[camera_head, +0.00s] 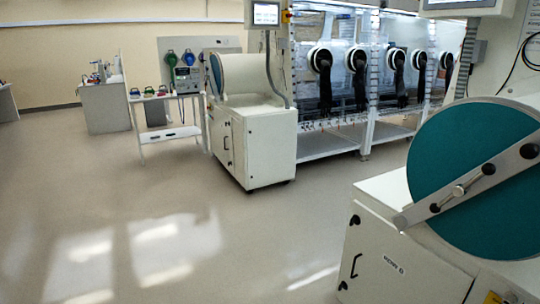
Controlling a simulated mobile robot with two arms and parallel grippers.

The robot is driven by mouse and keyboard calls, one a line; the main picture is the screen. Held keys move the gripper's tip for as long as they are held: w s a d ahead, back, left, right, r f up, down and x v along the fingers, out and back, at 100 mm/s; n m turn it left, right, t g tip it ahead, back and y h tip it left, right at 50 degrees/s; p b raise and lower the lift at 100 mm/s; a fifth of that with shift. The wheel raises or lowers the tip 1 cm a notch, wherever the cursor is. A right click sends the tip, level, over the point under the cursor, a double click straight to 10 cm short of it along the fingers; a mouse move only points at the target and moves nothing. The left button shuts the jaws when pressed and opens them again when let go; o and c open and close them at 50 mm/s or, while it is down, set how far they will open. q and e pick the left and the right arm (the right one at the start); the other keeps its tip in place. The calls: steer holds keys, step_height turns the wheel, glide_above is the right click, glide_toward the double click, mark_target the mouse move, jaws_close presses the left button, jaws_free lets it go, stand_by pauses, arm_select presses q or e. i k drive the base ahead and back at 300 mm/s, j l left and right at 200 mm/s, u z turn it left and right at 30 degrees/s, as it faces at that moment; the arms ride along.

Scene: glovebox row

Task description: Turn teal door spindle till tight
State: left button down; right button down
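The teal door (443,150) is a large round disc at the right, closed over the end of a pale chamber on a white cabinet. A grey metal bar (415,213) lies slantwise across it, rising to the right, with dark knobs. The spindle (460,191) sits at the middle of the bar, with a light handle across it and a dark ball at an end. I cannot tell how tight it is. The right edge of the door is cut off by the frame. Neither of my grippers shows in the view.
The white cabinet (405,262) stands under the teal door. Open floor (180,225) lies to the left and in front. Further back are a second chamber on a cabinet (262,150), a glovebox row with black gloves (357,65), and a small white table (160,97).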

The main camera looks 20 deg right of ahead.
mark_target(459, 190)
steer(key=z, duration=0.45)
steer(key=l+z, duration=0.1)
steer(key=z, duration=0.8)
steer(key=i+z, duration=0.1)
steer(key=z, duration=0.35)
steer(key=i+j+u, duration=0.15)
steer(key=u, duration=0.2)
steer(key=i+j+u, duration=0.1)
steer(key=i+u, duration=0.15)
steer(key=u, duration=0.15)
steer(key=i+u, duration=0.2)
steer(key=u, duration=0.15)
steer(key=i+u, duration=0.15)
steer(key=i, duration=0.55)
steer(key=i+u, duration=0.15)
steer(key=i, duration=0.5)
steer(key=i+l+u, duration=0.15)
steer(key=i, duration=0.55)
